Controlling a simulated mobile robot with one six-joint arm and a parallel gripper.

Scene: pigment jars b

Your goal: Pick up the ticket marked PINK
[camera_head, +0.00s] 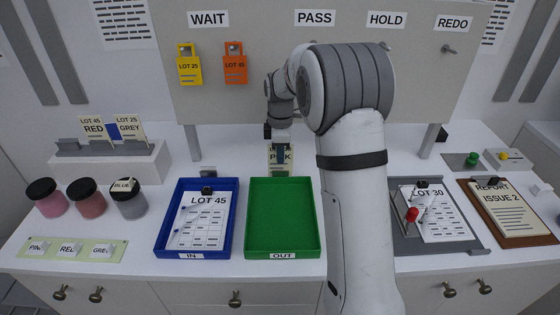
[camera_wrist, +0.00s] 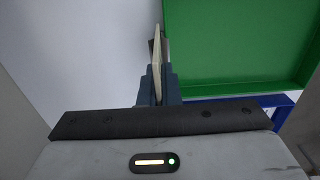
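The ticket marked PINK (camera_head: 273,168) is a pale cream card upright behind the green OUT tray (camera_head: 284,252). My gripper (camera_head: 280,152) is at the card, and a finger covers the middle letters of its word. In the wrist view the ticket (camera_wrist: 157,62) shows edge-on between the two dark blue fingers of my gripper (camera_wrist: 157,90), which are closed on it. The green tray (camera_wrist: 235,45) lies beyond it on the right. I cannot tell whether the card's lower edge touches the table.
The blue IN tray (camera_head: 161,225) holds a LOT 45 sheet. A white rack (camera_head: 110,163) bears RED and GREY tickets. Jars with black lids, including a pink jar (camera_head: 50,205), stand at left. A grey clipboard with a red-knobbed lever (camera_head: 411,214) is at right. The green tray is empty.

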